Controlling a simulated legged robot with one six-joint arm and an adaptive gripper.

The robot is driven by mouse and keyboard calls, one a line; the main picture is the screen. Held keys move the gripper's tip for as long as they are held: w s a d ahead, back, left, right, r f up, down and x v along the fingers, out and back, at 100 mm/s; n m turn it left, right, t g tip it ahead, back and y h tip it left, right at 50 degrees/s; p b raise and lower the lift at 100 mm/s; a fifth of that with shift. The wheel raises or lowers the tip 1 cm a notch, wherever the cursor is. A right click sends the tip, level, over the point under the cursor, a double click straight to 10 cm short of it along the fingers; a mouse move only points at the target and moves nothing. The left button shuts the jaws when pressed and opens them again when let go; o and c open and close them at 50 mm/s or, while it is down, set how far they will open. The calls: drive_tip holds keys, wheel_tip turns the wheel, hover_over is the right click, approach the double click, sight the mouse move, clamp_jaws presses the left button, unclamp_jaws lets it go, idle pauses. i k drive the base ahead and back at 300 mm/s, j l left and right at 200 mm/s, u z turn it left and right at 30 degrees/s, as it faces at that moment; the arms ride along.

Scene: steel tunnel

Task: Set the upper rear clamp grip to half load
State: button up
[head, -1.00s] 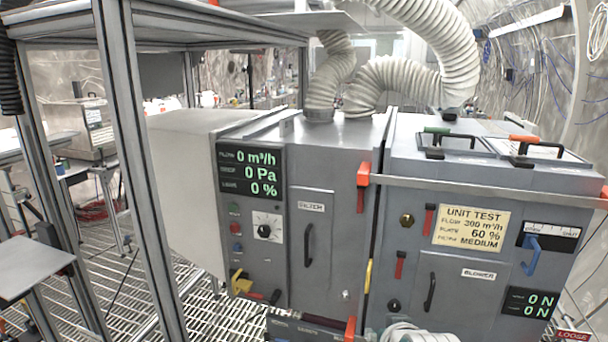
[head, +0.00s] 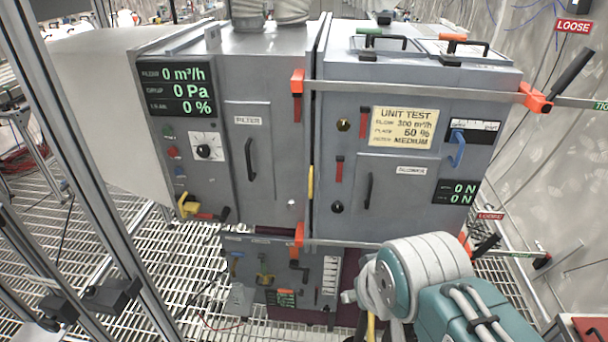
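An upper bar clamp runs across the two grey cabinets, with a long steel bar (head: 410,90) and an orange jaw (head: 297,82) at the left. Its orange sliding head (head: 535,97) is at the cabinet's right edge. A black grip (head: 571,74) slants up and right from that head. A red LOOSE sign (head: 573,26) is above the grip, and a partly cut-off green sign (head: 601,106) is at the bar's end. A force display (head: 457,192) shows 0 N on two lines. My teal and white arm is at the lower right; my gripper is not in view.
A lower clamp bar (head: 345,243) crosses below, with a black grip (head: 486,245) and a LOOSE sign (head: 490,216) near my arm. A metal frame post (head: 75,150) stands at left. Grated floor (head: 150,255) shows at lower left. The tunnel wall (head: 560,170) is at right.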

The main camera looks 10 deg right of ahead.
sight(585, 54)
drive_tip(key=z, duration=1.6)
